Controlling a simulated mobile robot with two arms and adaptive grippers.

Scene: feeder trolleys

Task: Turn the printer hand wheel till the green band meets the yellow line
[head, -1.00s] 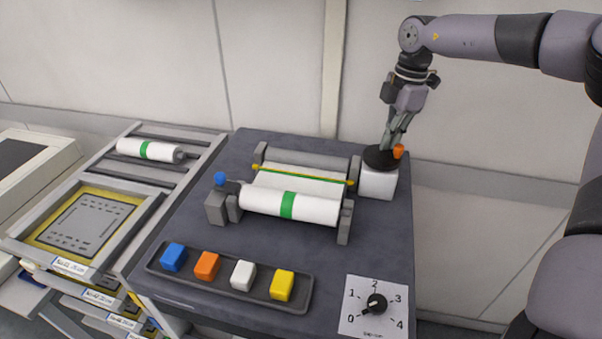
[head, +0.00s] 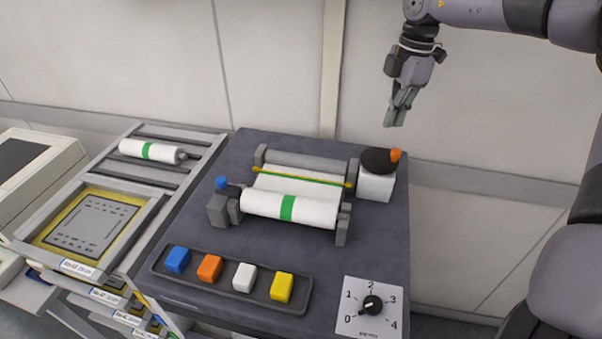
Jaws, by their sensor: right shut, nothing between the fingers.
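The printer's hand wheel (head: 376,161) is a dark disc with an orange knob (head: 395,155), on a white block (head: 376,186) at the printer's right. A thin yellow line (head: 262,172) crosses the printer above the white sheet. A thin green band (head: 315,181) runs right along the line's near side, and I see no clear gap between them. The front white roll (head: 262,204) has a wide green ring. My right gripper (head: 396,123) is shut and empty, pointing down above the hand wheel and apart from it. My left gripper is not in view.
A dark tray (head: 228,287) with blue, orange, white and yellow blocks lies at the table's front. A dial (head: 372,305) numbered 0 to 4 is at the front right. A blue knob (head: 221,182) stands left of the roll. Trolley racks (head: 152,150) stand at the left.

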